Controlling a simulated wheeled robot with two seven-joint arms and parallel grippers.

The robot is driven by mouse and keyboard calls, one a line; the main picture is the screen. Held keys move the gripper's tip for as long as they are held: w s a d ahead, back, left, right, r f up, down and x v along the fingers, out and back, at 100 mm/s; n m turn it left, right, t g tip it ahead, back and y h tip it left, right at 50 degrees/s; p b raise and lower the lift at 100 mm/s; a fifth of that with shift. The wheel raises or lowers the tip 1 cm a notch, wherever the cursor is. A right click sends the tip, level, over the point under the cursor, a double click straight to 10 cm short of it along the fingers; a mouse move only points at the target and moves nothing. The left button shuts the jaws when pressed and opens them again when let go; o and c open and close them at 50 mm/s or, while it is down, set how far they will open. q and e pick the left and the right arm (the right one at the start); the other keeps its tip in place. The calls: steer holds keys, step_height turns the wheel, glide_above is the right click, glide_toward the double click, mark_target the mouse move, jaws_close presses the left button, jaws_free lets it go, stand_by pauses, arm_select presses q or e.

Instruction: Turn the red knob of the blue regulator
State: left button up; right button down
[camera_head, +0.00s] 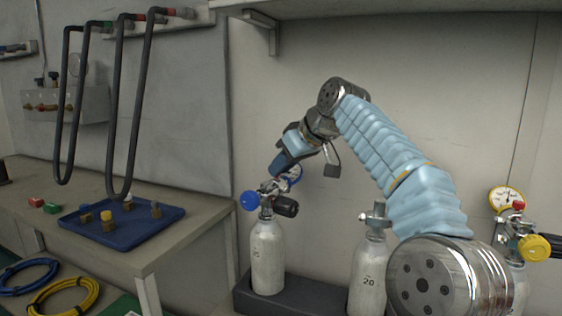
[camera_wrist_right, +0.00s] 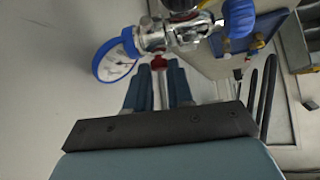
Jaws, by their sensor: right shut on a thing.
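The blue regulator (camera_head: 268,189) sits on top of the left white cylinder (camera_head: 267,258). It has a blue handwheel (camera_head: 250,201) and a blue-rimmed gauge (camera_head: 293,173). In the right wrist view, the regulator's metal body (camera_wrist_right: 155,38) lies ahead of my fingers, with the gauge (camera_wrist_right: 116,60) at left and the blue handwheel (camera_wrist_right: 240,18) at right. The red knob (camera_wrist_right: 158,62) shows between the fingertips of my right gripper (camera_wrist_right: 158,70), which is shut on it. In the head view, my right gripper (camera_head: 278,172) hides the knob. My left gripper is not in view.
A middle cylinder (camera_head: 367,274) and a yellow-knobbed regulator (camera_head: 535,247) stand to the right, partly behind my right arm. A workbench with a blue tray (camera_head: 150,229) is at left. Black hoses (camera_head: 120,120) hang above it. A shelf (camera_head: 400,5) juts out overhead.

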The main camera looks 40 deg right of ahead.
steer(key=n+y, duration=0.2)
steer(key=shift+w+d+n+g, duration=0.15)
steer(key=shift+d+n+g, duration=0.15)
steer(key=shift+n, duration=0.1)
steer(key=shift+w+d+r+n+g+y, duration=0.1)
steer(key=shift+n+g+y, duration=0.2)
steer(key=shift+n+y, duration=0.35)
steer(key=shift+w+d+n+g+y, duration=0.1)
steer(key=shift+n+g+y, duration=0.3)
steer(key=shift+n, duration=0.45)
steer(key=shift+s+n+y, duration=0.15)
steer(key=shift+n+y, duration=0.1)
steer(key=shift+n, duration=0.05)
steer(key=c, duration=1)
jaws_free()
steer(key=shift+m, duration=0.4)
